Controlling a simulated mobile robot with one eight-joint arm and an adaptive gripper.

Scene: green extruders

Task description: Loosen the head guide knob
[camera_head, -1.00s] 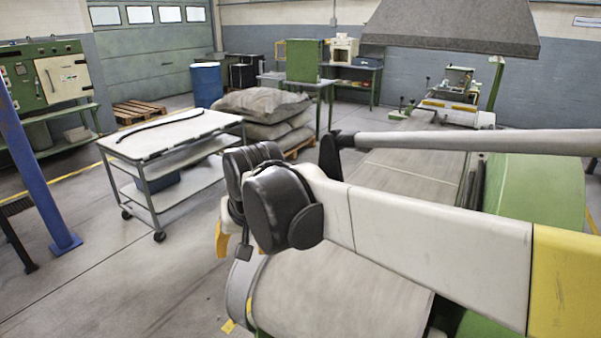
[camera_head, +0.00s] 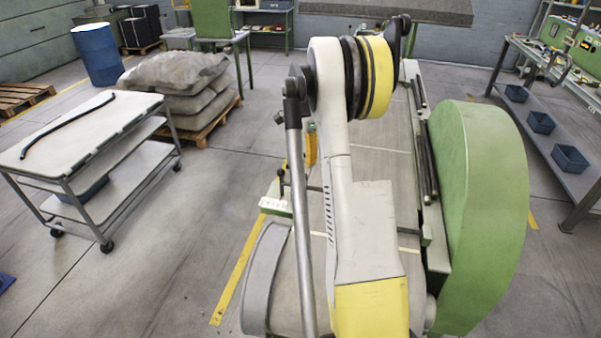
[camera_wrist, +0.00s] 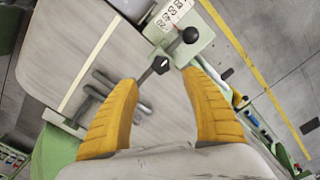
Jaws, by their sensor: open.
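In the wrist view my gripper (camera_wrist: 160,80) is open, with its two yellow fingers spread and nothing held. A dark faceted knob on a short stem (camera_wrist: 160,65) shows just beyond the gap between the fingertips. A round black ball knob (camera_wrist: 190,35) sits a little farther off, above the right finger. I cannot tell which one is the head guide knob. Both are by a pale green bracket with a white number plate (camera_wrist: 168,14). In the head view the number plate (camera_head: 275,205) shows left of my arm, and my gripper is mostly hidden behind the arm.
The machine's grey belt (camera_head: 380,160) lies under my arm, with a large green rounded cover (camera_head: 485,200) to its right. A white cart with a black hose (camera_head: 75,135) and stacked sacks (camera_head: 180,85) stand left. The floor between cart and machine is clear.

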